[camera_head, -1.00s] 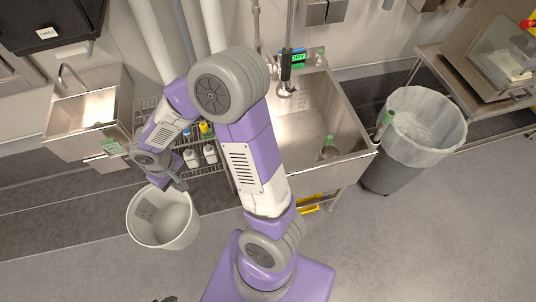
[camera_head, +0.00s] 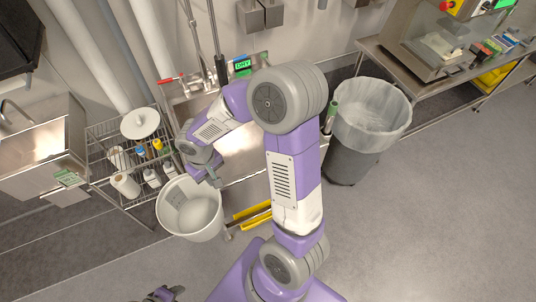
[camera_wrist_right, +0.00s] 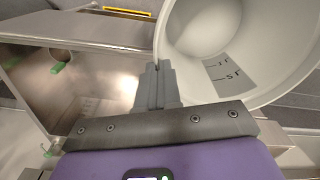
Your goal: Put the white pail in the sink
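The white pail (camera_head: 190,215) hangs in front of the left end of the large steel sink (camera_head: 243,150), outside its basin. My right gripper (camera_head: 215,181) is shut on the pail's rim. In the right wrist view the fingers (camera_wrist_right: 157,88) pinch the rim of the pail (camera_wrist_right: 205,62), whose inside shows dark markings and looks empty. The sink's basin (camera_wrist_right: 95,85) lies to the left there. My right arm covers part of the sink in the head view. Only a bit of my left gripper (camera_head: 165,295) shows at the bottom edge; its fingers are unclear.
A wire rack (camera_head: 105,160) with several bottles stands left of the sink. A small hand sink (camera_head: 45,145) is farther left. A grey bin with a clear liner (camera_head: 370,120) stands right of the sink. Yellow items (camera_head: 255,213) lie under the sink. Floor at right is clear.

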